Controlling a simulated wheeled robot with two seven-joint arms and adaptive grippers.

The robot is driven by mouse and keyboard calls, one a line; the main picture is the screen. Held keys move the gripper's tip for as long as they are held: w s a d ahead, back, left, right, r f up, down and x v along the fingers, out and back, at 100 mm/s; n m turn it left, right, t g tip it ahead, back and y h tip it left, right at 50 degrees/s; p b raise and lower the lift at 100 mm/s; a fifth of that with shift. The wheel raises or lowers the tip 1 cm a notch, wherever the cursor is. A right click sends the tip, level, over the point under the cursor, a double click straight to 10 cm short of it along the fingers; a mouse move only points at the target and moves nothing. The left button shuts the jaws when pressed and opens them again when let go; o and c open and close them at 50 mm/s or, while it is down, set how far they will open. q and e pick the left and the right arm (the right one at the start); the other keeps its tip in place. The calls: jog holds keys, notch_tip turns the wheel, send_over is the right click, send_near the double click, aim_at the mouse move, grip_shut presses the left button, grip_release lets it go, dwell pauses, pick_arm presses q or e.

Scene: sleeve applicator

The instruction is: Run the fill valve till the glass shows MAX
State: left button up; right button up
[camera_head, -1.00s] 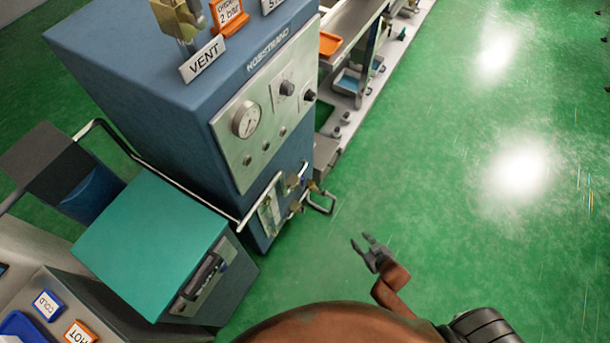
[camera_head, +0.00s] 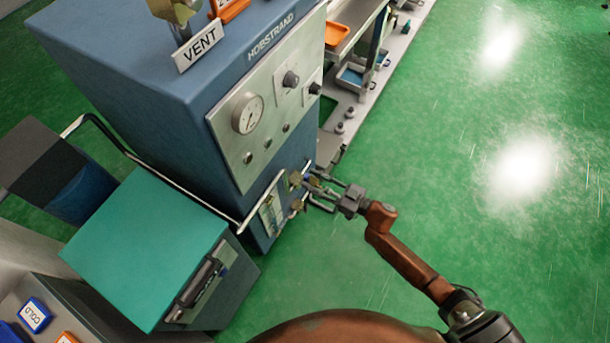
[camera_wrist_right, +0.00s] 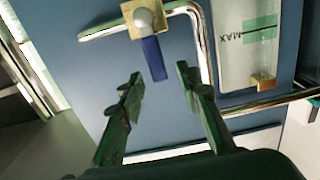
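The sight glass (camera_head: 269,215) is on the lower front of the blue machine. In the right wrist view the glass (camera_wrist_right: 232,62) appears upside down, with a black MAX line and a green band; I cannot tell the liquid level. A valve with a blue lever (camera_wrist_right: 153,58) and a silver knob is beside the glass, in front of the fingertips. My right gripper (camera_head: 322,190) is at the machine's lower valves. In the wrist view the right gripper (camera_wrist_right: 160,82) is open, its fingers apart on either side of the lever's line, with no contact visible. My left gripper is out of view.
A bent metal rail (camera_wrist_right: 206,50) runs close by the valve. The blue machine (camera_head: 120,75) has a gauge (camera_head: 247,114) and knobs above. A teal-topped box (camera_head: 150,245) stands at left. Green floor (camera_head: 480,150) to the right is clear.

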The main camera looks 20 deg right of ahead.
jog(key=shift+b+x, duration=0.4)
jog(key=shift+x, duration=1.05)
grip_shut()
